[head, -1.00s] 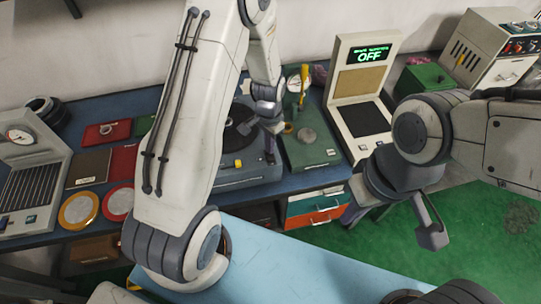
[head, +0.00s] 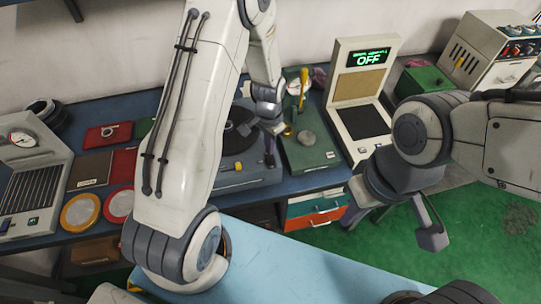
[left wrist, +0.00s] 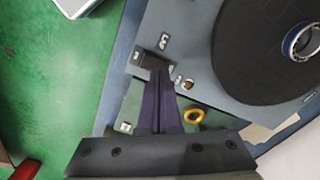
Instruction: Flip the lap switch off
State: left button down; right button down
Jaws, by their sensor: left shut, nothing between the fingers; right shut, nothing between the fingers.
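The lap machine (head: 228,177) is a grey box with a dark round plate, on the blue bench behind my left arm. In the left wrist view its plate (left wrist: 270,50) is at the upper right. In the head view my left gripper (head: 270,160) is at the machine's right side. My right gripper (head: 432,240) is shut and empty over the green floor.
A ring (left wrist: 301,42) lies on the plate. A green box (head: 310,152) stands right of the machine, with a brass ring (left wrist: 194,116). A display stand (head: 366,58) reads OFF. Trays and a gauge unit (head: 35,185) are at left.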

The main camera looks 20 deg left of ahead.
pick_arm(q)
notch_tip(320, 180, up, 5)
jog(key=p, duration=0.3)
jog(key=shift+r+p, duration=0.1)
jog(key=shift+p, duration=0.25)
jog(key=s+d+r+m+b, duration=0.1)
jog(key=s+d+r+b, duration=0.3)
jog(key=s+d+r, duration=0.6)
jog(key=s+d+r+b, duration=0.1)
jog(key=s+d, duration=0.1)
jog(key=s, duration=0.5)
jog(key=s+d+r+m+h+b, duration=0.1)
jog(key=s+d+r, duration=0.1)
jog(key=s, duration=0.4)
jog(key=shift+s+d+r+b, duration=0.15)
jog(key=shift+s+r+b, duration=0.1)
jog(key=shift+s+b, duration=0.1)
